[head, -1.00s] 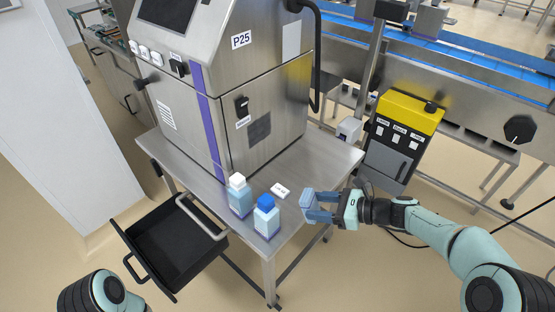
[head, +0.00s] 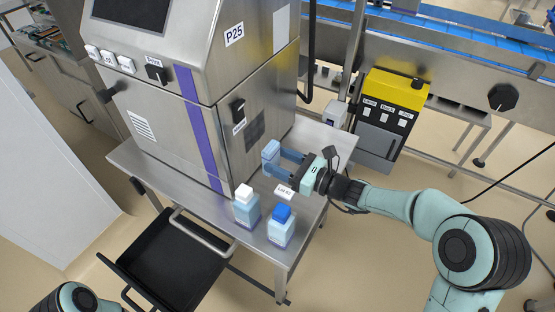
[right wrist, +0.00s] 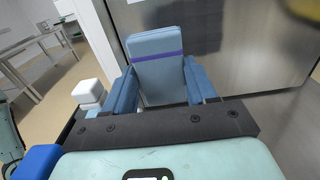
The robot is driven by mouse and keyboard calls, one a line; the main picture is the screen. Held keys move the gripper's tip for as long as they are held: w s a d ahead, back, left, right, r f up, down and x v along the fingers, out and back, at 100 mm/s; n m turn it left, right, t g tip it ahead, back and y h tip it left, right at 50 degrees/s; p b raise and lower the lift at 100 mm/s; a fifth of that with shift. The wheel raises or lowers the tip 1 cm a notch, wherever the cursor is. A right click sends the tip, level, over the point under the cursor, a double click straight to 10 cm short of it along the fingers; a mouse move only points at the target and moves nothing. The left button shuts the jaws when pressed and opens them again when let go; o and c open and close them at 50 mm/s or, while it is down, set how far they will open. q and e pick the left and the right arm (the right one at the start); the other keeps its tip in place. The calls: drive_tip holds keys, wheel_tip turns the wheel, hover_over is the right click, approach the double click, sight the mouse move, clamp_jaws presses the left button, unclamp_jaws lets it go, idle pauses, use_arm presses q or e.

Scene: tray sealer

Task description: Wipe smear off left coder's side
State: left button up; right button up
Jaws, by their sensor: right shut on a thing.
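The steel coder marked P25 (head: 225,110) stands on a steel table. Its right side bears a dark square patch (head: 255,131) and a yellowish tint (head: 283,35) higher up; I cannot tell whether either is a smear or a vent or reflection. My right gripper (head: 281,160) is shut on a light blue folded pad (head: 270,153), which has a purple band in the right wrist view (right wrist: 160,62). The pad is close to the lower part of that steel side; whether it touches is not clear. My left gripper is out of view.
An open black drawer (head: 170,262) juts out below. A yellow-topped box (head: 395,90) stands behind, near the conveyor.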

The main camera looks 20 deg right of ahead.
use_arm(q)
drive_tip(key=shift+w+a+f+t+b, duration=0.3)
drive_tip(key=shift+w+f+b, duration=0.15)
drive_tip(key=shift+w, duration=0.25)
use_arm(e)
drive_tip(key=shift+x, duration=2.7)
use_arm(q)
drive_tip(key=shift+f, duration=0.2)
use_arm(e)
drive_tip(key=shift+x, duration=0.95)
drive_tip(key=shift+d, duration=0.1)
